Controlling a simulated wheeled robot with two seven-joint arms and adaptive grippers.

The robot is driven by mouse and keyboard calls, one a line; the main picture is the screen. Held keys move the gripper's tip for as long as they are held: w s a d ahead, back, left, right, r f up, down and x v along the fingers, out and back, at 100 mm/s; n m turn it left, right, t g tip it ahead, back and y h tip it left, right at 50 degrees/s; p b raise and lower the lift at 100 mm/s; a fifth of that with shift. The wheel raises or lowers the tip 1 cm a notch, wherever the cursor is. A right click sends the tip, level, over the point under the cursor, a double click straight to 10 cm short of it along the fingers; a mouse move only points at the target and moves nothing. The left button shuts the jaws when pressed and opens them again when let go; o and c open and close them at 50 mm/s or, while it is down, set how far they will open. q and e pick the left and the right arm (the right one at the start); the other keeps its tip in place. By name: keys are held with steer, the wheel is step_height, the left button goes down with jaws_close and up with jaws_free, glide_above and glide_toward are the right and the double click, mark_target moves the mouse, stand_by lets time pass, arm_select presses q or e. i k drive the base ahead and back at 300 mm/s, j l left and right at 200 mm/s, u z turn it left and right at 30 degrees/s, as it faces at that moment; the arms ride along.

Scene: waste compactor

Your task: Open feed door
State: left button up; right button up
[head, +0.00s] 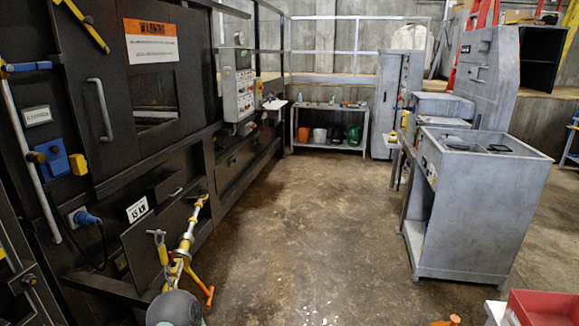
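The feed door (112,110) is a dark panel in the black compactor on the left, with a small window (155,100), an orange and white warning label (151,41) and a grey vertical bar handle (100,110). The door looks closed. A yellow and black bar (84,25) crosses the panel at the upper left. A blue and yellow latch-like part (54,161) sits left of the handle. Neither of my grippers shows, and nothing touches the handle.
A yellow pole-like device with orange legs (182,250) and a grey rounded object (174,308) stand low before the machine. A control box (238,92) hangs farther along. A grey cabinet (475,200) stands right. A red bin (540,308) is at bottom right. The middle floor is clear.

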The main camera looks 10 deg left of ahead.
mark_target(150, 43)
steer(key=i+u, duration=0.25)
steer(key=i, duration=0.15)
steer(key=i+l+u, duration=0.2)
steer(key=i, duration=0.2)
steer(key=i+l+u, duration=0.25)
steer(key=i, duration=0.15)
steer(key=j, duration=0.1)
